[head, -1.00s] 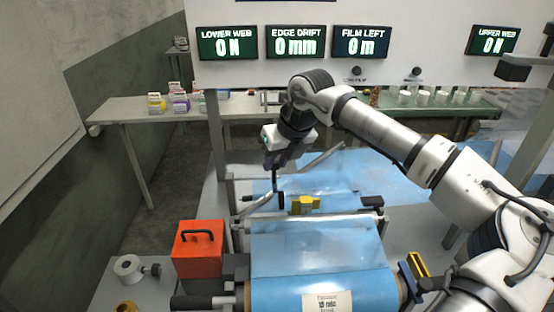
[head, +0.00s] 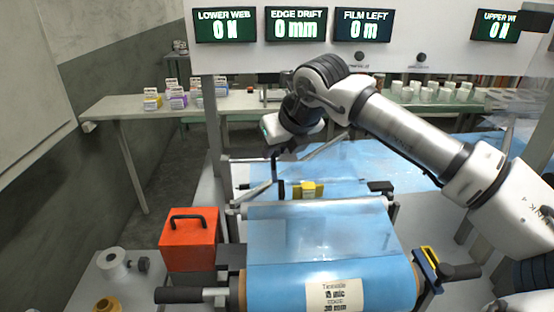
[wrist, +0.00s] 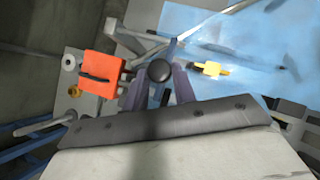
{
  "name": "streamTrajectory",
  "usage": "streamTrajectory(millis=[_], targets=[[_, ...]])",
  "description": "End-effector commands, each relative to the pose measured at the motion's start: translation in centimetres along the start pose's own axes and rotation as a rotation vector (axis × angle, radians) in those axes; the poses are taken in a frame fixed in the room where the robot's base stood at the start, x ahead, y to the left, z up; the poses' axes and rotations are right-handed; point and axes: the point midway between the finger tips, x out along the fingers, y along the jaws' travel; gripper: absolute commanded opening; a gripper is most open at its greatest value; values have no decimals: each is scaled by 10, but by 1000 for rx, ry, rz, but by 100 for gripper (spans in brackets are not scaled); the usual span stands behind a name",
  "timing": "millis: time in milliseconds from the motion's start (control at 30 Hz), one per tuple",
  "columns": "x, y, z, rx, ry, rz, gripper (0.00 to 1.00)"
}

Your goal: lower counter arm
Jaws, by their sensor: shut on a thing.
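My gripper (head: 277,170) hangs over the left side of the film machine, pointing down. In the wrist view its two fingers (wrist: 160,85) are closed on a round black knob (wrist: 160,71). A grey metal bar (head: 322,147), which looks like the counter arm, slants up to the right behind the gripper; another slanted grey piece (head: 256,192) shows at lower left. The bar also crosses the wrist view (wrist: 210,24). How the knob joins the bar is hidden. Clear blue film (head: 320,235) runs over a front roll with a paper label (head: 334,295).
A red box with a black handle (head: 190,242) stands left of the roll. A yellow block (head: 308,190) sits on the frame just right of the gripper. Displays (head: 296,25) read zero. A bench (head: 125,107) stands behind.

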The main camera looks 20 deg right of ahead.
Motion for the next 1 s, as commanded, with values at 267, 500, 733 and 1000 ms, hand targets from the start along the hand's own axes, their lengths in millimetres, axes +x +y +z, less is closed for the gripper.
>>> streamTrajectory(millis=[267,500,733,1000], targets=[[5,2,-10,-25,-82,-35,0],[2,3,-10,-30,-99,-41,0],[1,3,-9,-30,-98,-41,28],[2,3,-10,-30,-96,-40,49]])
